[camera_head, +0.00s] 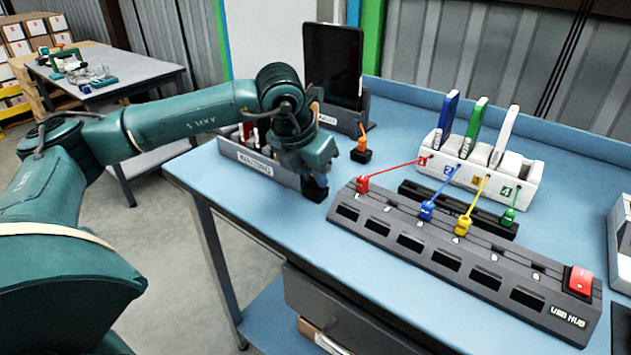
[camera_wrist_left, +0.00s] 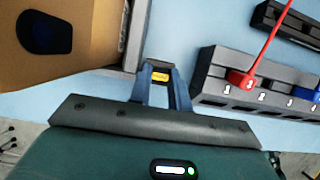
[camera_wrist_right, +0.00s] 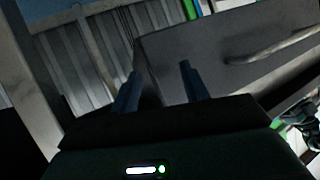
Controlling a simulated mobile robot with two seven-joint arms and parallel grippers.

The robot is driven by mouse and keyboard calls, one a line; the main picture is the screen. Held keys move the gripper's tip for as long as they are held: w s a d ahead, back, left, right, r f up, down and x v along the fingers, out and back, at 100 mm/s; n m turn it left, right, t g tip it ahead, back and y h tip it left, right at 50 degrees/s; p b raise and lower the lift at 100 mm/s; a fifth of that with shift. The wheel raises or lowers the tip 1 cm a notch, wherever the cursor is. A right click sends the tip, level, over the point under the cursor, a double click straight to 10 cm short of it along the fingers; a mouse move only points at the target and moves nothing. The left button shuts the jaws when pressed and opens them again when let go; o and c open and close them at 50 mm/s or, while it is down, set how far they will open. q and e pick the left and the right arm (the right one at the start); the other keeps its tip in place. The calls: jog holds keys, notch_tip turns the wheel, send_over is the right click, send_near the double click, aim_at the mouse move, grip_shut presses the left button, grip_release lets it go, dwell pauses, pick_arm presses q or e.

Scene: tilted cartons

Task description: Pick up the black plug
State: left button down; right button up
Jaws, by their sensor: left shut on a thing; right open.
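My left gripper (camera_head: 314,180) is over the front left of the blue table, beside the grey bin and left of the USB hub (camera_head: 455,260). In the left wrist view its blue fingers (camera_wrist_left: 160,80) are closed on a small dark plug with a yellow-orange patch, which I take as the black plug (camera_wrist_left: 157,66). In the head view a black piece (camera_head: 317,193) shows at the fingertips; I cannot tell whether it touches the table. My right gripper (camera_wrist_right: 158,85) is open and empty, facing a grey drawer front; it is not in the head view.
An orange-and-black piece (camera_head: 361,150) stands behind my left gripper. The grey bin (camera_head: 255,160) and a dark tablet (camera_head: 333,65) are nearby. A drawer handle (camera_wrist_right: 275,48) is close to my right gripper.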

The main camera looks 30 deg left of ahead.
pick_arm(q)
jog(key=shift+r, duration=0.1)
notch_tip(320, 180, up, 10)
dwell(0.5)
jog(key=shift+r+p, duration=0.4)
jog(key=shift+p, duration=0.15)
jog(key=shift+r, duration=0.25)
dwell(0.6)
notch_tip(320, 180, up, 3)
jog(key=shift+p, duration=1.25)
